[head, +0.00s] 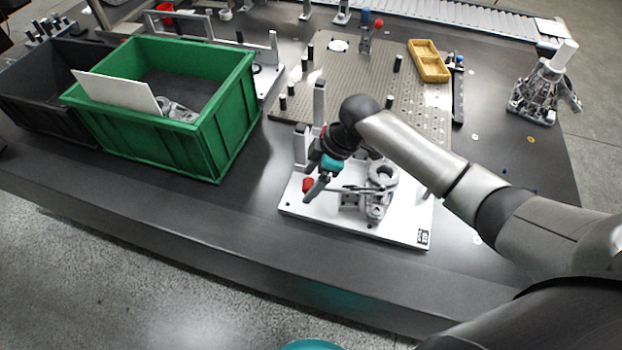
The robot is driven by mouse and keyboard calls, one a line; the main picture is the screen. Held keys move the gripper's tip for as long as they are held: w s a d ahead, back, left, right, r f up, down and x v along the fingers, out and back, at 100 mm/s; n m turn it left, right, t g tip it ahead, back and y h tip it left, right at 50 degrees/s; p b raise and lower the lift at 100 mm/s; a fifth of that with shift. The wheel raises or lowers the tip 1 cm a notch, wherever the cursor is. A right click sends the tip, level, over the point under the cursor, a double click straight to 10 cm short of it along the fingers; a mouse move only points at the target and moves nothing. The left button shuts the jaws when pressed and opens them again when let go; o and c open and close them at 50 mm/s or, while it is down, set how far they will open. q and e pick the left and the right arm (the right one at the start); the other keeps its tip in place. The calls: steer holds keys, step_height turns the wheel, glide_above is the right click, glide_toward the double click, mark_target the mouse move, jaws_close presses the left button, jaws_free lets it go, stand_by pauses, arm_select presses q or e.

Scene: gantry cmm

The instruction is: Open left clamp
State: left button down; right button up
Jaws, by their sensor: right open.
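A white fixture plate (395,228) lies near the front edge of the dark table, with a grey metal casting (380,178) on it. The left clamp shows as a red handle tip (308,185) at the left side of the plate; the rest of it is largely hidden by my gripper. My right gripper (317,184) reaches in from the right and points down at the left clamp. Its fingers are open, close beside the red tip; I cannot tell whether they touch it. My left gripper is not in view.
Grey posts (301,146) rise behind the plate's left side. A green crate (205,140) with a white sheet stands to the left, beside a black bin (40,85). Behind is a perforated plate (365,85) with a yellow tray (429,62). Another metal part (540,92) stands at right.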

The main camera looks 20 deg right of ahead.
steer(key=shift+c, duration=0.3)
jaws_close()
stand_by(0.3)
stand_by(0.3)
